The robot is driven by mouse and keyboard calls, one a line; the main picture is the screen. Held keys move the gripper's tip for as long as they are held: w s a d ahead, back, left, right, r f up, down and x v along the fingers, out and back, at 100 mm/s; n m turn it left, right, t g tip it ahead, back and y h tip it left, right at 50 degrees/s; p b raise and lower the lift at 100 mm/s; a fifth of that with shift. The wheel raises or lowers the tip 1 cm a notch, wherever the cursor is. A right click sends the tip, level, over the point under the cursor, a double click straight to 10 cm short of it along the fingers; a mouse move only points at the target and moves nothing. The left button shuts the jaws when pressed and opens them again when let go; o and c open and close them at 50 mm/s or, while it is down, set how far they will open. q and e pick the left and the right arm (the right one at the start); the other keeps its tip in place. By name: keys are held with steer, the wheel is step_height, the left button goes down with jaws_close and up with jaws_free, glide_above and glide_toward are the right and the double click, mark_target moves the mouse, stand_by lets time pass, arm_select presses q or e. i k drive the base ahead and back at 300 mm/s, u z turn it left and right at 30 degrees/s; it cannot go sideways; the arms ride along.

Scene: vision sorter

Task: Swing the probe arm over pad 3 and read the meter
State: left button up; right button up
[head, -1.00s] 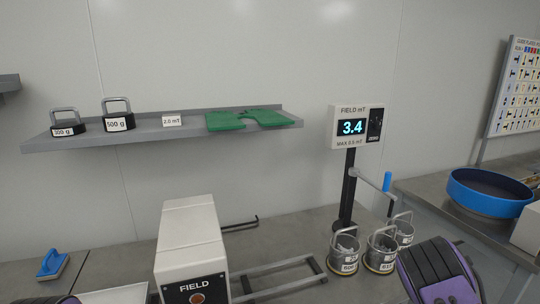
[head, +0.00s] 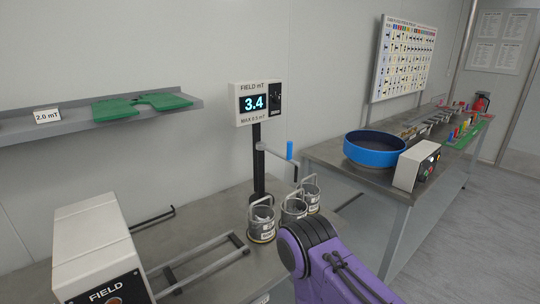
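The field meter (head: 257,103) stands on a black post at the back of the bench. Its display reads 3.4, with "FIELD mT" above and "MAX 0.5 mT" below. An arm with a blue handle (head: 289,150) reaches out to the right from the post; I cannot tell whether it is the probe arm. No pad marked 3 can be made out. A purple and black arm link of mine (head: 325,262) fills the lower middle. Neither gripper shows.
Several metal pots with handles (head: 262,222) stand at the post's foot. A white FIELD box (head: 95,250) and a grey rail frame (head: 205,262) are to the left. A blue round pan (head: 374,148) and a white control box (head: 416,166) sit on the right bench.

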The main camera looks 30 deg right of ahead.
mark_target(261, 146)
steer(key=z, duration=0.55)
steer(key=k, duration=1.25)
steer(key=z, duration=1.25)
steer(key=i, duration=1.7)
steer(key=u, duration=0.9)
steer(key=i, duration=0.75)
steer(key=u, duration=0.7)
